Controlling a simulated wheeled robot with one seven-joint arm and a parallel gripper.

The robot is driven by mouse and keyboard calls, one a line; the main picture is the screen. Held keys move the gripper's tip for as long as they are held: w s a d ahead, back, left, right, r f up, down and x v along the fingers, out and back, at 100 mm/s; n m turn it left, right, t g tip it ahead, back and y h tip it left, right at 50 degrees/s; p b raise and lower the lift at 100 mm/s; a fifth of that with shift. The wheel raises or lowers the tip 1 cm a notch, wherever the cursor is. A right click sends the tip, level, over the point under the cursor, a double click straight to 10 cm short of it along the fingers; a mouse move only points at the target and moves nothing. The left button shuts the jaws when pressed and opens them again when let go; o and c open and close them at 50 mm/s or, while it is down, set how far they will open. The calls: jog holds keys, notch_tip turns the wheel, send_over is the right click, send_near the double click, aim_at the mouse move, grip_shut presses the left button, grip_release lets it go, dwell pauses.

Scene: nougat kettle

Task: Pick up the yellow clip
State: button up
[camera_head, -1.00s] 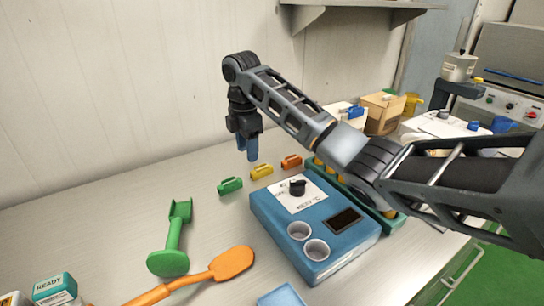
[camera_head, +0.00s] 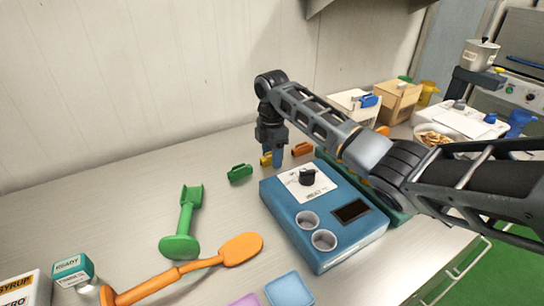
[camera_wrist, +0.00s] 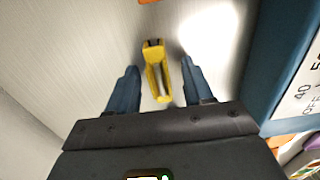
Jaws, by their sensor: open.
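The yellow clip (camera_wrist: 154,68) lies on the counter. In the wrist view it sits between the two blue fingers of my gripper (camera_wrist: 158,84), pointing away from the palm, with a gap on each side. My gripper (camera_head: 272,158) is open and pointed down. In the head view its fingers hide most of the yellow clip (camera_head: 265,160); only a small yellow part shows at their left. I cannot tell the exact height of the fingertips over the counter.
A green clip (camera_head: 240,173) lies left of my gripper and an orange clip (camera_head: 302,149) lies right. The blue control box (camera_head: 290,212) stands close in front. A green scoop (camera_head: 187,210) and an orange spatula (camera_head: 241,249) lie at the front left. The wall is behind.

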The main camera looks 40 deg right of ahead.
grip_shut()
dwell(0.3)
jog(key=shift+r, duration=0.1)
